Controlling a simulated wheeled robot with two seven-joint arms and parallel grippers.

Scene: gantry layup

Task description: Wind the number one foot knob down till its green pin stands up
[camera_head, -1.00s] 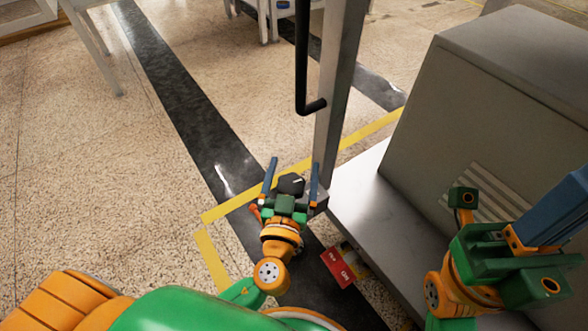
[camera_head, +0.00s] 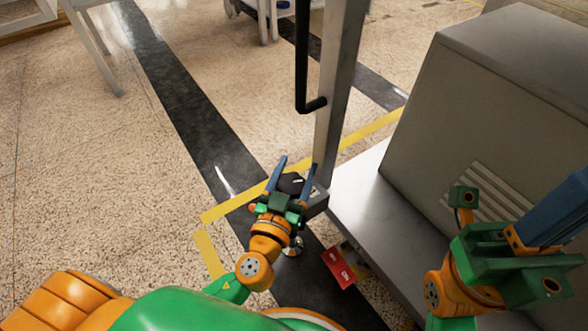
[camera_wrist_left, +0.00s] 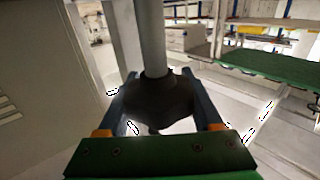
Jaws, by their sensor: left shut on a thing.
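A black lobed knob (camera_head: 291,183) with a small white mark sits at the foot of the grey post. My left gripper (camera_head: 293,178) has its two blue fingers shut on the knob's sides. In the left wrist view the knob (camera_wrist_left: 158,98) shows dark between the fingers, with a grey rod (camera_wrist_left: 150,35) running from it. I cannot make out a green pin in either view. My right gripper (camera_head: 535,225) is at the right edge, apart from the knob, and its fingers are partly cut off, so its opening is unclear.
A grey post (camera_head: 337,90) with a black crank handle (camera_head: 302,65) rises behind the knob. A grey cabinet (camera_head: 470,110) on a metal base stands to the right.

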